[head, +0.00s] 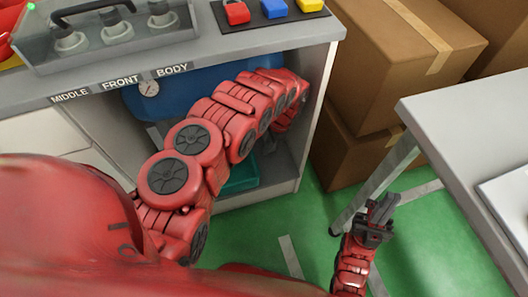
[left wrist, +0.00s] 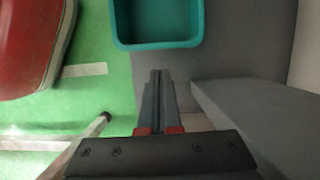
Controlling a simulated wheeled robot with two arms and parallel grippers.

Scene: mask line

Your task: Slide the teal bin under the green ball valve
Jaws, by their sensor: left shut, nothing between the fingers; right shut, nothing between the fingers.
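The teal bin (head: 240,180) sits low inside the open cabinet in the head view, partly hidden behind my left arm. The left wrist view shows part of it at the top, with its near wall (left wrist: 160,45) and open inside visible. My left gripper (left wrist: 160,78) is shut and empty, its fingertips just short of the bin in that view, with a small gap in the picture. In the head view, my left arm reaches into the cabinet and its fingers are hidden. My right gripper (head: 380,212) is shut and empty over the green floor. I cannot see a green ball valve.
A blue tank (head: 190,88) with a gauge (head: 148,88) is inside the cabinet. The cabinet's right side wall (head: 318,110) stands close to my left arm. Cardboard boxes (head: 400,60) are stacked to the right. A grey table (head: 470,130) stands near my right gripper.

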